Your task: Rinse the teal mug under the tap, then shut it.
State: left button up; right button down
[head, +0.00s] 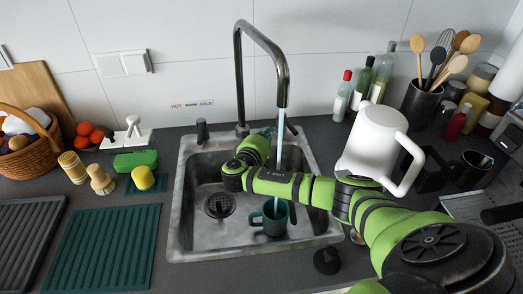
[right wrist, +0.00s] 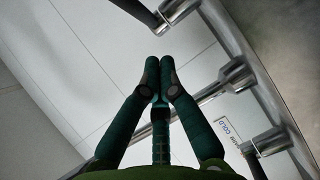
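The teal mug (head: 270,217) stands in the sink (head: 190,225), below the tap (head: 262,40). A thin pale-blue stream of water (head: 281,125) falls from the spout, passes behind my right arm and comes down at the mug. My right arm crosses over the sink from the right. My right gripper is by the tap's base in the head view, largely hidden by its own wrist. In the right wrist view my right gripper (right wrist: 160,62) has its fingertips together with nothing seen between them, close to the tap's metal parts (right wrist: 235,78). My left gripper is not in view.
A small dark lever (head: 202,132) stands at the sink's back left. A white jug (head: 372,140), bottles (head: 343,95) and a utensil pot (head: 421,103) stand on the right. A teal drying mat (head: 100,248), brushes and sponges lie left. The wall label (head: 192,104) is behind.

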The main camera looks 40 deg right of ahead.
aim_at(290, 129)
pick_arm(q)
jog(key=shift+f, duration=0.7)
pick_arm(e)
jog(key=shift+s+d+f, duration=0.1)
jog(key=shift+d+f, duration=0.15)
jog(key=shift+d, duration=0.95)
jog(key=shift+s+d+f, duration=0.1)
jog(key=shift+d+f, duration=0.1)
jog(key=shift+d, duration=1)
jog(key=d+n+t+y, duration=0.1)
jog(key=s+d+n+t+y, duration=0.1)
jog(key=t, duration=0.1)
jog(key=shift+s+n, duration=0.25)
jog(key=shift+n, duration=0.05)
jog(key=shift+s+d, duration=0.1)
jog(key=shift+d, duration=0.2)
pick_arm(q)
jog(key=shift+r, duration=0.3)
